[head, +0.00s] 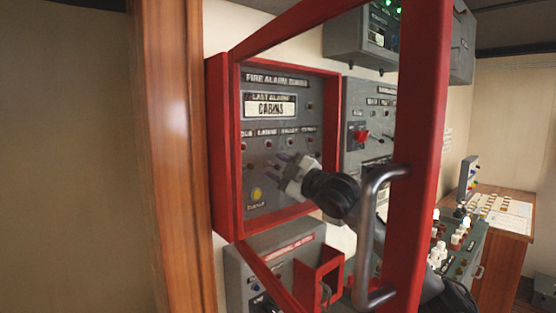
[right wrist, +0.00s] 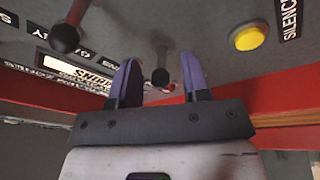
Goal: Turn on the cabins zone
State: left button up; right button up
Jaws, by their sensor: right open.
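The fire alarm zones panel (head: 285,85) is a grey plate inside a red box. Its display (head: 270,108) reads CABINS under LAST ALARM. A row of labelled toggle switches (head: 268,144) runs below it; the labels are too blurred to tell which is the cabins one. My right gripper (head: 284,172) is open in front of the panel's lower half. In the right wrist view its purple fingers (right wrist: 158,80) stand either side of one dark toggle (right wrist: 160,75), with gaps; contact cannot be told. Another toggle (right wrist: 65,38) is left of it. My left gripper is not in view.
The red-framed door (head: 420,120) stands open, its metal handle (head: 370,235) close to my right arm. A yellow silence button (head: 256,194) is low on the panel. Grey panels (head: 368,105) adjoin on the right, and a wooden post (head: 170,150) is on the left.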

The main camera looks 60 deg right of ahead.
jog(key=shift+w, duration=0.2)
jog(key=shift+r, duration=0.1)
grip_shut()
